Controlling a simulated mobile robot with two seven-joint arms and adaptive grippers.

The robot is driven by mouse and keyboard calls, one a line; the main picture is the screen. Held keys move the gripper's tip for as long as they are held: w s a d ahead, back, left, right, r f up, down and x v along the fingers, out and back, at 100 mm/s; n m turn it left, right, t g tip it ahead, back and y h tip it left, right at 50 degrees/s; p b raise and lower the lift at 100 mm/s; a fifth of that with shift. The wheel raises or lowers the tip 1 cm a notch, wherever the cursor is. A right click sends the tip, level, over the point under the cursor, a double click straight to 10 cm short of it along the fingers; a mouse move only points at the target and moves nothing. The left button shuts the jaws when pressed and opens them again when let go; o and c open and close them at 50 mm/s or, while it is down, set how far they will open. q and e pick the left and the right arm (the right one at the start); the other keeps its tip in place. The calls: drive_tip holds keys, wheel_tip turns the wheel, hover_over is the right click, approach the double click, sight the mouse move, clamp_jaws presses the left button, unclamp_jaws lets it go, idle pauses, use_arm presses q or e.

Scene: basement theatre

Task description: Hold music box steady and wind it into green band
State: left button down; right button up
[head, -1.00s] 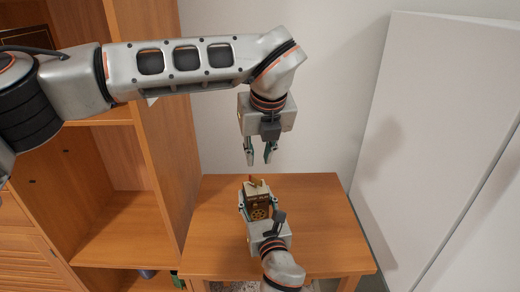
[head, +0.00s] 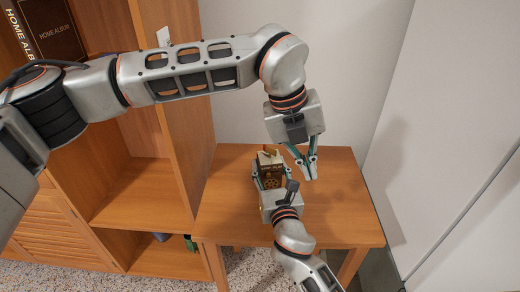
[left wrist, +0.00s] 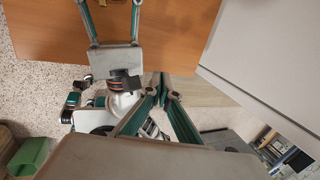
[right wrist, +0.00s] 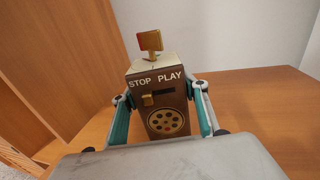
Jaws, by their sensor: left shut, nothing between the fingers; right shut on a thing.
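The music box (head: 270,172) stands upright on the small wooden table (head: 335,215). The right wrist view shows its brown front (right wrist: 162,100) with STOP and PLAY lettering, a brass slider and a round grille. On its pale top is a gold key (right wrist: 150,41) with a red patch on its left part. My right gripper (head: 269,178) is shut on the box, one finger on each side. My left gripper (head: 312,177) is shut and empty, right of the box and apart from it. I see no green band.
A pale panel (head: 455,130) is at the right. The table's right part is clear.

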use_arm(q)
drive_tip(key=s+d+r+n+g+h, duration=0.1)
drive_tip(key=s+d+r+g+h, duration=0.1)
drive_tip(key=s+d+g+h, duration=0.25)
drive_tip(key=s+d+r+g+h, duration=0.1)
drive_tip(key=s+d+r+h, duration=0.2)
drive_tip(key=s+h, duration=0.35)
drive_tip(key=w+a+r+n+t+h, duration=0.4)
drive_tip(key=w+a+n+t+h, duration=0.3)
drive_tip(key=a+n+t, duration=0.4)
drive_tip(key=w+a+f+n+t+y, duration=0.4)
drive_tip(key=a+f+n+t+y, duration=0.3)
drive_tip(key=a+n, duration=0.4)
drive_tip(key=n+t+y, duration=0.1)
drive_tip(key=n+y, duration=0.3)
drive_tip(key=n, duration=0.1)
approach(260, 155)
drive_tip(key=w+d, duration=0.1)
drive_tip(key=w+d+r, duration=0.1)
drive_tip(key=w+d, duration=0.1)
drive_tip(key=w+d+r, duration=0.1)
drive_tip(key=w+d, duration=0.1)
drive_tip(key=shift+d+r, duration=0.15)
drive_tip(key=shift+d, duration=0.1)
drive_tip(key=shift+w, duration=0.1)
drive_tip(key=shift+w+d, duration=0.2)
drive_tip(key=shift+w, duration=1.1)
use_arm(e)
drive_tip(key=shift+a, duration=0.1)
